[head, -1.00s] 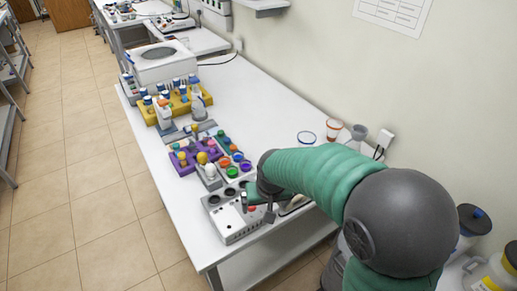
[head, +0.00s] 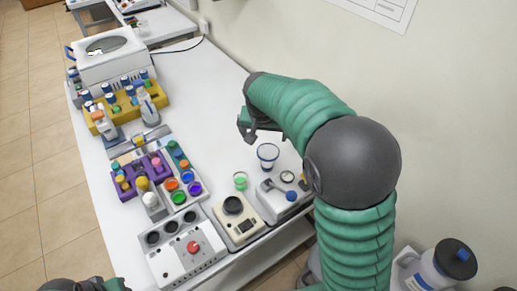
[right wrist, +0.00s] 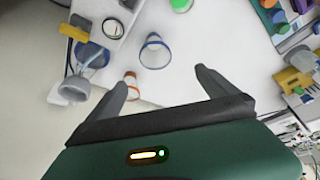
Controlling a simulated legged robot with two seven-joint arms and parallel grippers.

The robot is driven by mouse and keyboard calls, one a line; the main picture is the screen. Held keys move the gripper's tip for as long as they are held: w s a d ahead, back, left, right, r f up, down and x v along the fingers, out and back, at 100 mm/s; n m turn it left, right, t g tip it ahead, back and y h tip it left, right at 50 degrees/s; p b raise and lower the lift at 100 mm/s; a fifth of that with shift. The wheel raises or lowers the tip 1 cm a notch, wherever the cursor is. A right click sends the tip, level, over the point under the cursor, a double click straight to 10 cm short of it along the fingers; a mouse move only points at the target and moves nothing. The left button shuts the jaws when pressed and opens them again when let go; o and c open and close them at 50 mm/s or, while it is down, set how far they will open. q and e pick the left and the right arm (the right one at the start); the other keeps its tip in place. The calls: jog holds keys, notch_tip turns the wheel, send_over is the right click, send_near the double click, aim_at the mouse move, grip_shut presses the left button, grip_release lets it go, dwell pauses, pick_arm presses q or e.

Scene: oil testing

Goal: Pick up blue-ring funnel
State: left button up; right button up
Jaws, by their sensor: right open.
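The blue-ring funnel (head: 268,153) is a clear cup with a blue rim, on the white table just below and right of my right gripper in the head view. My right gripper (head: 246,127) is open and empty. In the right wrist view, its two fingers (right wrist: 157,80) are spread wide. The blue-ring funnel (right wrist: 155,52) shows just past the fingertips, roughly between them, with no visible contact. An orange-ring funnel (right wrist: 131,84) is close to the left finger; my arm hides it in the head view. Only part of my left arm shows at the bottom left of the head view.
A green-rimmed cup (head: 240,180), a scale-like device (head: 236,222) and a grey instrument (head: 284,196) stand near the funnel. A purple rack (head: 142,176) and yellow rack (head: 124,108) are to the left. The table's middle (head: 205,95) is clear.

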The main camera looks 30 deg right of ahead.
send_near(268, 151)
jog(key=shift+s+d+f, duration=0.2)
jog(key=shift+s+d, duration=0.05)
jog(key=shift+d, duration=0.25)
jog(key=f, duration=0.1)
jog(key=w+f, duration=0.1)
jog(key=f, duration=0.1)
jog(key=w+f, duration=0.1)
jog(key=shift+w+f, duration=0.15)
jog(key=shift+f, duration=0.15)
jog(key=shift+w+f, duration=0.15)
jog(key=shift+f, duration=0.2)
jog(key=x, duration=0.3)
jog(key=p+x, duration=0.1)
jog(key=shift+s+d+f, duration=0.3)
jog(key=shift+w+d+f, duration=0.15)
jog(key=shift+a+r, duration=0.2)
jog(key=shift+a, duration=0.15)
jog(key=c, duration=1.4)
pick_arm(q)
jog(key=shift+s+d+r, duration=0.3)
jog(key=shift+s+r, duration=0.2)
jog(key=shift+r, duration=0.3)
pick_arm(e)
jog(key=shift+d, duration=0.15)
jog(key=shift+c, duration=0.4)
